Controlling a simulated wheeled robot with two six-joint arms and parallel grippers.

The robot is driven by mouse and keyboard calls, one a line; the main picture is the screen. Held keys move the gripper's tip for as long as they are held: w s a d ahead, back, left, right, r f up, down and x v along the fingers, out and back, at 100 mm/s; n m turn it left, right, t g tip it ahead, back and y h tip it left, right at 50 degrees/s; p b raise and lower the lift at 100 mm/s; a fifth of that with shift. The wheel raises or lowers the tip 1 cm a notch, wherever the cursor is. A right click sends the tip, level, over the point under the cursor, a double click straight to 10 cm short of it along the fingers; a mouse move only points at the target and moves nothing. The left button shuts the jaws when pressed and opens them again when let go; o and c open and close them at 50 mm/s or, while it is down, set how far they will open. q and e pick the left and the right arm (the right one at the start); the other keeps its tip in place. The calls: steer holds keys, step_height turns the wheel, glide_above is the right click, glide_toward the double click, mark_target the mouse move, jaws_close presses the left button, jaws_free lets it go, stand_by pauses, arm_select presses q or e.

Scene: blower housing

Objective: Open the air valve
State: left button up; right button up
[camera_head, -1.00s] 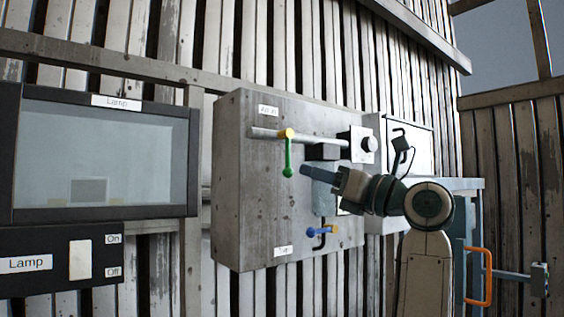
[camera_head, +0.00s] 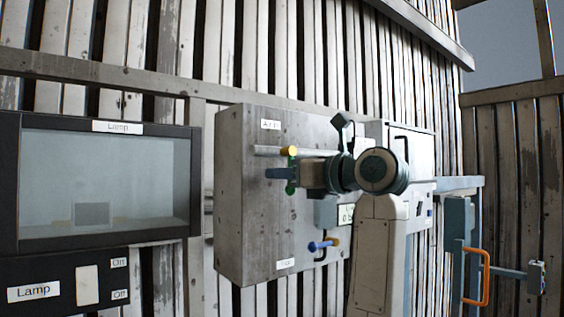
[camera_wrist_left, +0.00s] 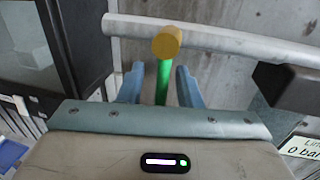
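The air valve is on a grey pipe (camera_head: 265,151) under a small label that seems to read "Air". It has a yellow pivot (camera_head: 289,151) and a green handle (camera_head: 291,188) that hangs down, across the pipe. My left gripper (camera_head: 280,174) is at the handle and hides part of it in the head view. In the left wrist view, its two blue fingers (camera_wrist_left: 160,87) are open, one on each side of the green handle (camera_wrist_left: 163,82), with gaps showing on both sides. The yellow pivot (camera_wrist_left: 167,42) is beyond the fingertips. My right gripper is not in view.
A blue-handled valve (camera_head: 318,246) is lower on the same grey panel (camera_head: 235,200). A dark block (camera_wrist_left: 285,88) and a gauge display are right of the handle. A lamp box (camera_head: 110,183) with a switch is at the left. An orange handle (camera_head: 485,277) is at the right.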

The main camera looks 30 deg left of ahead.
arm_select(q)
steer(key=shift+w+a, duration=0.15)
steer(key=shift+a, duration=0.25)
steer(key=shift+c, duration=0.2)
jaws_close()
steer(key=shift+w+d+r+n+h+b, duration=0.15)
steer(key=shift+w+n+h+b, duration=0.2)
steer(key=shift+n, duration=0.7)
steer(key=shift+w+d+r+n+h+b, duration=0.15)
steer(key=shift+w+n, duration=0.25)
steer(key=shift+n, duration=0.7)
steer(key=shift+w+d+n+h+b, duration=0.15)
steer(key=shift+w+n+b, duration=0.2)
steer(key=shift+n, duration=0.7)
steer(key=shift+w, duration=0.1)
